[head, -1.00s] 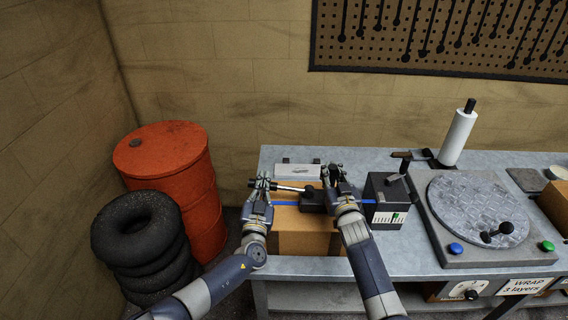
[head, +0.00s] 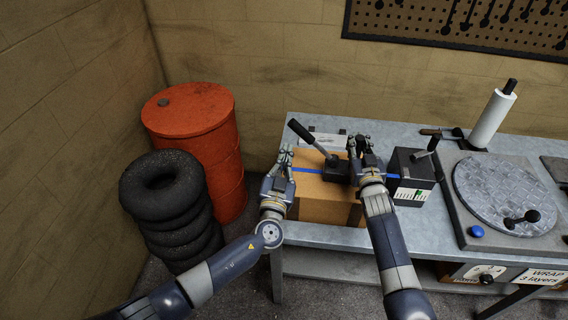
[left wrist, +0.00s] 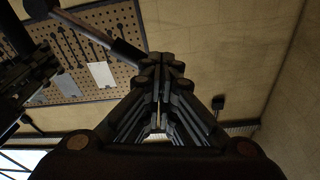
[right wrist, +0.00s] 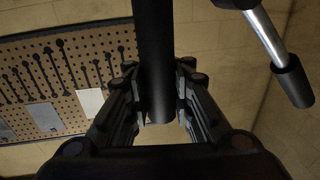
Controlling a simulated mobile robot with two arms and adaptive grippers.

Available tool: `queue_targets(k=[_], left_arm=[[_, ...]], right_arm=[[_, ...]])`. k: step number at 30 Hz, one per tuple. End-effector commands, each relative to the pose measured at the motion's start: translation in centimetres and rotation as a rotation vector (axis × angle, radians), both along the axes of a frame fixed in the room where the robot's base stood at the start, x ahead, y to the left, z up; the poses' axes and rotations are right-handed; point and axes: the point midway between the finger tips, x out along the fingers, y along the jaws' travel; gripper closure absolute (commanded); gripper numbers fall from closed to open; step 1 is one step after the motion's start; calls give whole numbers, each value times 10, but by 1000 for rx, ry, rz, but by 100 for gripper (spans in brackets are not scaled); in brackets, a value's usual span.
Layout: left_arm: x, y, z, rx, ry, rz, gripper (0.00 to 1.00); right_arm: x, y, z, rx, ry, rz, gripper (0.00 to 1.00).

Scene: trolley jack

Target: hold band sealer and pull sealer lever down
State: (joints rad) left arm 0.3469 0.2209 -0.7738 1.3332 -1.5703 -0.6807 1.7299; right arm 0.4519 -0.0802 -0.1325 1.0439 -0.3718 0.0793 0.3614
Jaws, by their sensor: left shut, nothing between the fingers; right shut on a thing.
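The band sealer (head: 336,173) is a small black body on top of a cardboard box (head: 325,205), on a blue band (head: 306,170). Its lever (head: 314,142), a silver shaft with a black grip, tilts up and to the left. The lever also shows in the right wrist view (right wrist: 290,80), and its dark grip seems to cross the left wrist view (left wrist: 98,35). My right gripper (head: 362,147) is shut on the sealer's black upright handle (right wrist: 154,60). My left gripper (head: 285,152) is shut and empty, below and left of the lever grip, apart from it.
The box stands on a grey metal bench (head: 425,228). A black unit (head: 409,175) with a crank is right of the box, then a round turntable (head: 505,195) and a white film roll (head: 493,118). Stacked tyres (head: 165,200) and a red drum (head: 195,130) stand left.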

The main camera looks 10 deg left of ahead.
Motion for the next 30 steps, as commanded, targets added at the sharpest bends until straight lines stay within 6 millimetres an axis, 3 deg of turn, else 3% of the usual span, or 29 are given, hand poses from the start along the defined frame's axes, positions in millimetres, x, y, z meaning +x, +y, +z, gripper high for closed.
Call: queue_targets(k=[1, 9, 30], left_arm=[[-9, 1, -2, 0, 1, 0, 100], [-30, 0, -4, 0, -2, 0, 100], [-30, 0, -3, -1, -4, 0, 100]], right_arm=[[-3, 0, -12, -3, 22, -2, 100], [-3, 0, -12, -3, 22, -1, 100], [-3, 1, -12, -3, 22, -1, 100]])
